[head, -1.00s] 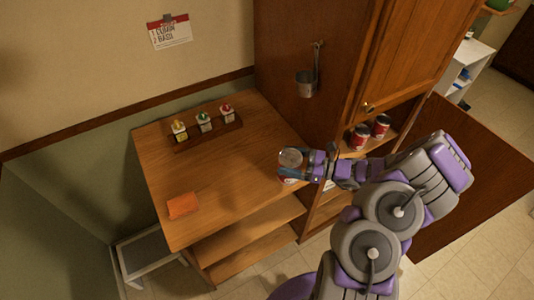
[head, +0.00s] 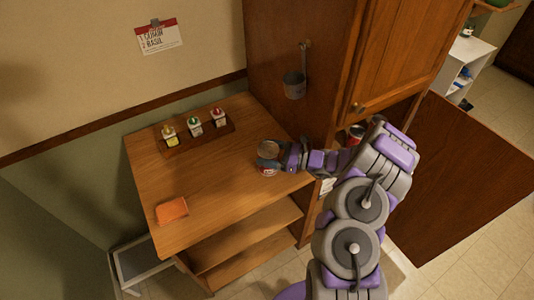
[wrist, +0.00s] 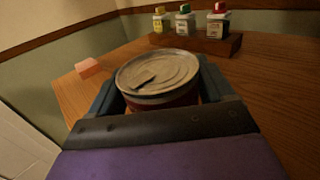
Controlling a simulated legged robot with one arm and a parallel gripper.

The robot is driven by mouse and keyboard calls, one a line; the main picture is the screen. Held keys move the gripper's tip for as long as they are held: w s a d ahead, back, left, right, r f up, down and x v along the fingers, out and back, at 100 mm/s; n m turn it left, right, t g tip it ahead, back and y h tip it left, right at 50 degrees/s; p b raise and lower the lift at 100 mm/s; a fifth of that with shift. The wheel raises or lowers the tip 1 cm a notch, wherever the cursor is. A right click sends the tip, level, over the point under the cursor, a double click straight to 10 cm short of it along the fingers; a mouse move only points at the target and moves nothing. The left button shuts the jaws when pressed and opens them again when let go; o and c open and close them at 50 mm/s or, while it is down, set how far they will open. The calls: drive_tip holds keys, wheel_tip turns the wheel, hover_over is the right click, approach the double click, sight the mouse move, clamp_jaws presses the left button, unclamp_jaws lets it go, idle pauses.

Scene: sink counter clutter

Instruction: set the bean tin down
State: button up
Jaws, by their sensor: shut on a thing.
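The bean tin (head: 267,170) has a silvery pull-tab lid and a reddish side. My gripper (head: 268,160) is shut on it at the right part of the wooden counter (head: 205,187). In the wrist view the tin (wrist: 158,75) stands upright between the two dark fingers, and its lower part is hidden by my gripper. I cannot tell whether its base touches the counter top.
A wooden rack (head: 198,140) with several small capped bottles stands at the back of the counter. An orange block (head: 172,209) lies at the front left. A tall cabinet (head: 310,50) rises on the right, with another tin (head: 355,134) on its shelf. The counter middle is clear.

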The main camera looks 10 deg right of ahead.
sight(259, 170)
drive_tip(key=shift+a, duration=0.45)
drive_tip(key=o, duration=1.2)
drive_tip(key=a, duration=0.2)
drive_tip(key=shift+a, duration=0.3)
drive_tip(key=shift+o, duration=0.6)
drive_tip(key=shift+d, duration=0.45)
drive_tip(key=v, duration=0.6)
drive_tip(key=p+v, duration=0.1)
drive_tip(key=v, duration=0.5)
drive_tip(key=shift+d+r, duration=0.1)
drive_tip(key=shift+d, duration=0.35)
drive_tip(key=shift+d+r+p, duration=0.15)
drive_tip(key=shift+d+p, duration=0.05)
drive_tip(key=shift+p, duration=0.1)
drive_tip(key=s+a+r+n+g+h, duration=0.1)
drive_tip(key=s+a+r+n+g, duration=0.55)
drive_tip(key=a+r, duration=0.2)
drive_tip(key=s+a+r+n+g+h, duration=0.1)
drive_tip(key=s+a+r+n+g, duration=0.4)
drive_tip(key=a+r+n, duration=0.4)
drive_tip(key=s+a+r+n+h, duration=0.15)
drive_tip(key=s+n+h, duration=0.65)
drive_tip(key=s, duration=1)
drive_tip(key=s+d+t+h, duration=0.1)
drive_tip(key=s+d+h, duration=0.5)
drive_tip(key=s+d, duration=0.1)
drive_tip(key=shift+d+r, duration=0.3)
drive_tip(key=shift+d, duration=0.05)
